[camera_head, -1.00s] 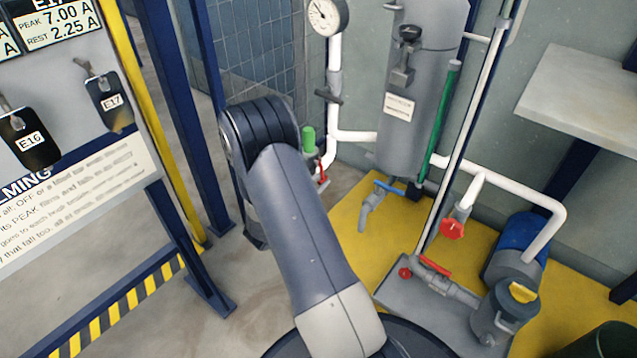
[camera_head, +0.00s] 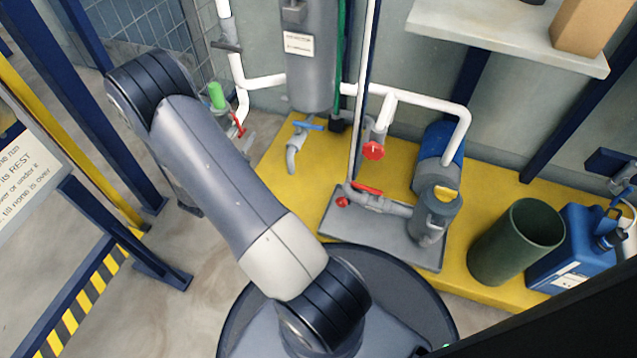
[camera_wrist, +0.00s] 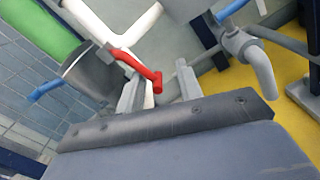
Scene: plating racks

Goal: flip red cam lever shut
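The red cam lever (camera_wrist: 140,67) shows in the wrist view, sloping down to the right from a grey fitting (camera_wrist: 95,77) below a green cylinder (camera_wrist: 38,28). In the head view a small red lever (camera_head: 238,126) shows beside a green-topped part (camera_head: 216,96), just right of my arm. My gripper (camera_wrist: 158,85) is open, with its two grey fingers apart. The lever's free end appears in the gap between the fingertips; I cannot tell whether it touches either finger.
A blue handle (camera_wrist: 48,88) is left of the fitting, and a white pipe (camera_wrist: 134,34) runs behind. Other red valve handles (camera_head: 373,151), a pump (camera_head: 437,215), a green bin (camera_head: 515,240) and a blue jug (camera_head: 577,247) stand right. A blue-framed panel (camera_head: 22,180) is left.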

